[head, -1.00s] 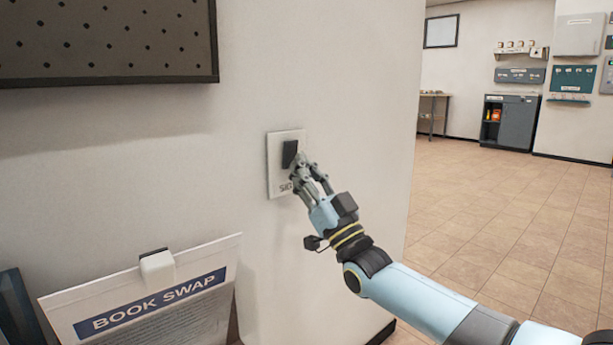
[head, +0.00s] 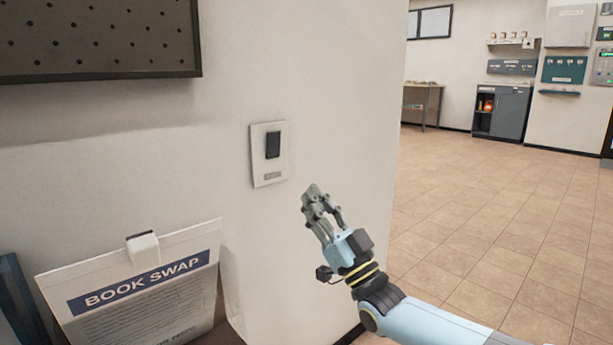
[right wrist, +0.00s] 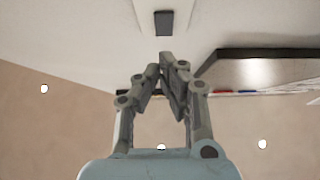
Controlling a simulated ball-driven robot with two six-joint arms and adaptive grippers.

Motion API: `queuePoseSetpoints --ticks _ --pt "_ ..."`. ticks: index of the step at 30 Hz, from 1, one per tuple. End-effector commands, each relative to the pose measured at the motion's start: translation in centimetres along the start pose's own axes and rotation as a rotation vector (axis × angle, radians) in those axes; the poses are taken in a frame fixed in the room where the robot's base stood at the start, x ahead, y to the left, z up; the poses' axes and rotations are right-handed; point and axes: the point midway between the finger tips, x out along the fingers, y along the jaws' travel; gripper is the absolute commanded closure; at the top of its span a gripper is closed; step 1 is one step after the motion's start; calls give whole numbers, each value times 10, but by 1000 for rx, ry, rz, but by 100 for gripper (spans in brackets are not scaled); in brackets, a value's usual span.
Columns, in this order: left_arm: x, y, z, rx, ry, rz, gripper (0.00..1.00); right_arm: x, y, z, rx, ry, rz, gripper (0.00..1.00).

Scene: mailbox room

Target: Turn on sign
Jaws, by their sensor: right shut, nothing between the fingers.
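The sign switch is a white wall plate (head: 257,171) with a dark rocker (head: 272,145) and a small label below it that is too blurred to read. It is on the pale wall in the middle of the head view. The dark rocker also shows at the top of the right wrist view (right wrist: 163,22). My right gripper (head: 313,192) is shut and empty. It is below and to the right of the plate, apart from it. In the right wrist view my right gripper's fingertips (right wrist: 165,62) meet below the rocker. My left gripper is not in view.
A dark pegboard-like panel (head: 95,40) hangs at upper left. A "BOOK SWAP" sign (head: 135,285) with a white clip (head: 143,249) stands at lower left. The wall ends to the right of my gripper. Open tiled floor (head: 490,220) lies beyond, with a dark cabinet (head: 502,110) at the back.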

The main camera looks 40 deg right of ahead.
Motion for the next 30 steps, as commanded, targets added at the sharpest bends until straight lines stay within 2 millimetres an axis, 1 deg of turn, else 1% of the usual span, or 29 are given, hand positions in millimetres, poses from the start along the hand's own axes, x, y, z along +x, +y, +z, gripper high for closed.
queuePoseSetpoints --ticks 1,3,7,26,29,30 --pt "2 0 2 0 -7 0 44 -8 0 2 0 -1 0 100" --pt "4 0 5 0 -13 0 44 -16 0 4 0 -1 0 100" --pt "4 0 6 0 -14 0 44 -26 0 6 -1 0 -1 100" --pt "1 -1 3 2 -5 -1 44 -29 0 6 0 -1 0 100" --pt "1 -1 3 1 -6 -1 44 -44 -2 10 4 -29 4 100" --pt "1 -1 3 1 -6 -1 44 -56 -4 12 9 -51 9 100"
